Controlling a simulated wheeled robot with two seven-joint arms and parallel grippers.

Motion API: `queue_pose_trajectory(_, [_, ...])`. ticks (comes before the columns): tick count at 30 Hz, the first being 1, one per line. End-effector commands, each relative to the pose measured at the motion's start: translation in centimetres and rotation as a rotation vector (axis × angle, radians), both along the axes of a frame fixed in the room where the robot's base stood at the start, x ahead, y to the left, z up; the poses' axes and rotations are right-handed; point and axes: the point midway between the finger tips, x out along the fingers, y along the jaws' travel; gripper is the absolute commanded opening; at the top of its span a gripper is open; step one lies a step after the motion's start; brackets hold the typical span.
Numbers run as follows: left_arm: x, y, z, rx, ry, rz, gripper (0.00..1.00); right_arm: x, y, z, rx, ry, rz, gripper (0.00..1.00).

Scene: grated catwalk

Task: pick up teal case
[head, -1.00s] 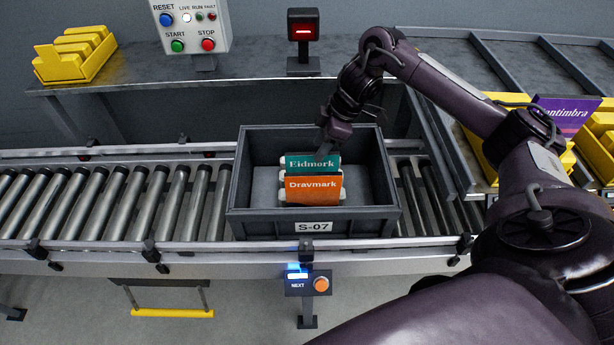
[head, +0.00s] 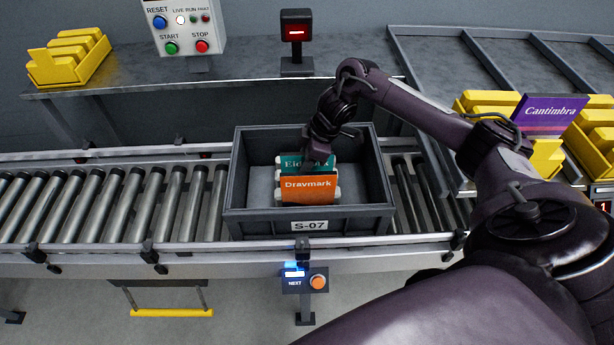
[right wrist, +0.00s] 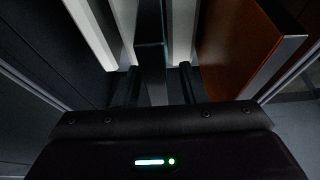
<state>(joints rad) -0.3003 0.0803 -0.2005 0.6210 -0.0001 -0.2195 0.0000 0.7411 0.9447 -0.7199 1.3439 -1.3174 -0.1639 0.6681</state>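The teal case (head: 292,162), labelled Eidmark, stands upright in the grey bin S-07 (head: 308,224), just behind the orange Dravmark case (head: 308,190). My right gripper (head: 328,158) points down into the bin at the teal case and hides the right part of its label. In the right wrist view the teal case (right wrist: 150,58) shows as a dark narrow edge between the two fingers (right wrist: 158,84). A gap shows beside the right finger, so the gripper looks open around the case. The orange case (right wrist: 240,45) is on the right there. My left gripper is not in view.
A control box (head: 186,28) and a red-lit device (head: 296,27) stand behind. Yellow trays (head: 68,58) and a purple Cantimbra case (head: 550,114) are to the sides.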

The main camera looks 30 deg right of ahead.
Motion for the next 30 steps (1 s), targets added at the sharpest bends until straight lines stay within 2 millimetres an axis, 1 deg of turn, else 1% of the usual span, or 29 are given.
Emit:
queue_pose_trajectory(3, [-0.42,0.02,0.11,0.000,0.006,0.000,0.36,-0.01,0.02,-0.15,0.000,0.001,0.000,0.38])
queue_pose_trajectory(15, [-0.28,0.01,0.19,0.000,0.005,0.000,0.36,0.01,0.01,-0.40,0.000,0.000,0.000,0.38])
queue_pose_trajectory(16, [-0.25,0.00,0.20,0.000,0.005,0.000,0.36,0.00,0.01,-0.41,0.000,0.000,0.000,0.37])
queue_pose_trajectory(17, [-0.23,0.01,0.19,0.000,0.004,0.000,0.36,0.00,0.01,-0.41,0.000,0.000,0.000,0.33])
queue_pose_trajectory(24, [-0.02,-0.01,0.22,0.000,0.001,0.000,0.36,0.00,0.02,-0.40,0.000,0.000,0.000,0.02])
queue_pose_trajectory(25, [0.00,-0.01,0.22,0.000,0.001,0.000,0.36,-0.01,0.01,-0.40,0.000,0.000,0.000,0.00])
queue_pose_trajectory(30, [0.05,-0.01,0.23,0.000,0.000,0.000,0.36,-0.01,0.01,-0.40,0.000,0.000,0.000,0.00])
